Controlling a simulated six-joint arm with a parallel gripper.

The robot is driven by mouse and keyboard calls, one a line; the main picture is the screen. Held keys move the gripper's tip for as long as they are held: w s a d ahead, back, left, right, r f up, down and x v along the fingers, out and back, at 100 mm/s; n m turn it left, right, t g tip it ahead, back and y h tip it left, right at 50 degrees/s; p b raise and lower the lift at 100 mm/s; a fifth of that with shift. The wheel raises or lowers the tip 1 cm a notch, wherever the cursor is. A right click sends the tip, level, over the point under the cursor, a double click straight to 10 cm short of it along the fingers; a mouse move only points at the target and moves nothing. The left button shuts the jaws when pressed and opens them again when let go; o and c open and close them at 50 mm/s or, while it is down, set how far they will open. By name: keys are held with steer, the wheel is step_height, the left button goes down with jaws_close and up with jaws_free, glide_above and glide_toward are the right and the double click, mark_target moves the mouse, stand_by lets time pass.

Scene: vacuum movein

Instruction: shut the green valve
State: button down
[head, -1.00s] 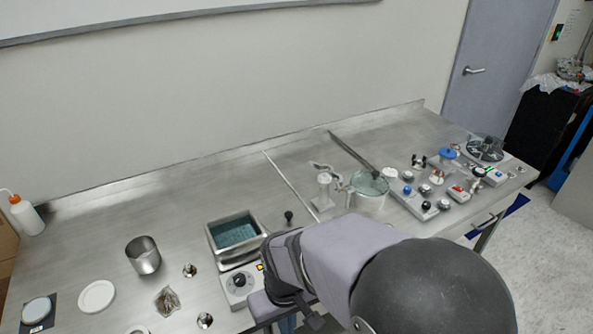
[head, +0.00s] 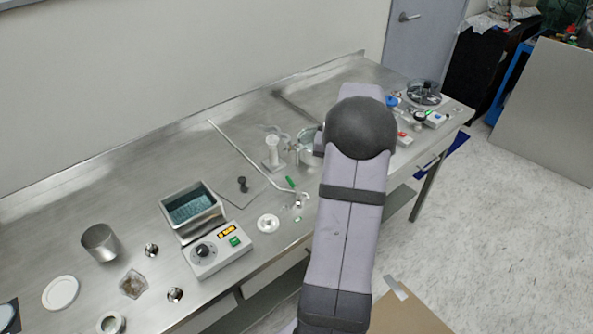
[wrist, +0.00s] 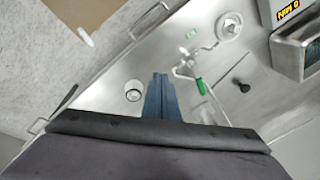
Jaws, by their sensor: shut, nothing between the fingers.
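The green valve handle (head: 291,183) is a small green lever on thin metal tubing at the middle of the bench. In the wrist view the green handle (wrist: 200,86) lies to the right of my gripper (wrist: 160,80), with a visible gap. My gripper's blue-grey fingers are together and hold nothing. In the head view my gripper is hidden behind my arm. The tubing (wrist: 188,72) bends around near the handle in the wrist view.
A heater box with an orange display (head: 216,250), a tub of blue-green contents (head: 190,207) and a black knob (head: 242,183) stand left of the valve. A glass vessel (head: 308,146) and white cylinder (head: 271,152) stand behind it. A round metal fitting (head: 268,223) is nearby.

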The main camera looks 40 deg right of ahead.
steer(key=w+r+n, duration=0.3)
steer(key=r, duration=0.2)
steer(key=w+r+n+t+y, duration=0.1)
steer(key=w+r+n, duration=0.1)
steer(key=r+n, duration=0.2)
steer(key=shift+w+r+t, duration=0.3)
steer(key=shift+w+r, duration=0.1)
steer(key=shift+r, duration=0.05)
steer(key=shift+a+f, duration=0.1)
steer(key=p, duration=0.5)
glide_above(293, 187)
steer(key=w+d, duration=0.1)
steer(key=d, duration=0.2)
step_height(293, 187, down, 11)
steer(key=shift+w+a+f, duration=0.15)
steer(key=shift+a+f, duration=0.15)
steer(key=shift+f, duration=0.45)
steer(key=shift+f, duration=0.1)
